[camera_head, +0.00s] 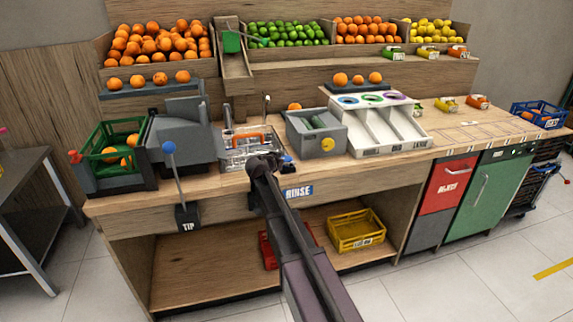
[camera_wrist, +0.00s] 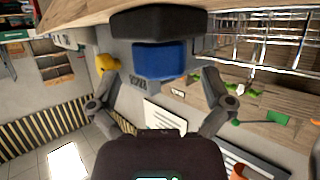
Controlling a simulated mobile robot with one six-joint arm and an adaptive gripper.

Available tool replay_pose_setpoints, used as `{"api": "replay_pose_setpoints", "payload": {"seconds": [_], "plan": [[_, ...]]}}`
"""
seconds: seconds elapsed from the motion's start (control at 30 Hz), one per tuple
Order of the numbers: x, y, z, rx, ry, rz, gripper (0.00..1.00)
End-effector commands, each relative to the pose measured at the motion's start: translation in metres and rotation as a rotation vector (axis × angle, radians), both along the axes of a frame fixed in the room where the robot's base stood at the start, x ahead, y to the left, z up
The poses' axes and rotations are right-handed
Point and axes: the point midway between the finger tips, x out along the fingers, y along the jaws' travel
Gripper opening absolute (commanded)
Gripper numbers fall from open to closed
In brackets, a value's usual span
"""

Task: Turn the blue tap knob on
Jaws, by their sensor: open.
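The blue tap knob (camera_wrist: 160,60) shows in the wrist view as a blue block beside a black part. In the head view a small bit of the blue knob (camera_head: 288,158) shows at the counter's front edge, just right of my gripper (camera_head: 268,160), above the RINSE label (camera_head: 298,191). In the wrist view my gripper (camera_wrist: 160,77) is open, with one finger on each side of the knob and visible gaps between. My gripper and arm hide part of the knob in the head view. I cannot tell whether anything touches it.
A sink with a wire rack (camera_head: 247,149) and a thin faucet (camera_head: 266,106) lie behind my gripper. A grey box (camera_head: 315,141) stands right of it. A lever with a blue ball (camera_head: 168,147) rises at the left above the TIP label (camera_head: 187,226).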

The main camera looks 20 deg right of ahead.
Motion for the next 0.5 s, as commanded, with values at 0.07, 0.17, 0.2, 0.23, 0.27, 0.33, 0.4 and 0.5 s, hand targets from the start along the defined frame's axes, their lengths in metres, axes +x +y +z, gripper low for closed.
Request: {"api": "replay_pose_setpoints", "payload": {"seconds": [0.07, 0.17, 0.2, 0.23, 0.27, 0.33, 0.4, 0.5], "plan": [[0.007, -0.005, -0.005, 0.001, -0.001, 0.000, 1.00], [0.012, -0.010, -0.008, 0.001, 0.000, 0.000, 1.00], [0.013, -0.012, -0.008, 0.001, 0.000, 0.000, 1.00], [0.014, -0.013, -0.008, 0.001, 0.000, 0.000, 1.00], [0.014, -0.013, -0.009, 0.001, 0.000, 0.000, 1.00], [0.015, -0.015, -0.009, 0.001, 0.001, 0.000, 1.00], [0.015, -0.015, -0.009, 0.001, 0.001, 0.000, 1.00], [0.015, -0.015, -0.009, 0.000, 0.000, 0.000, 1.00]]}}
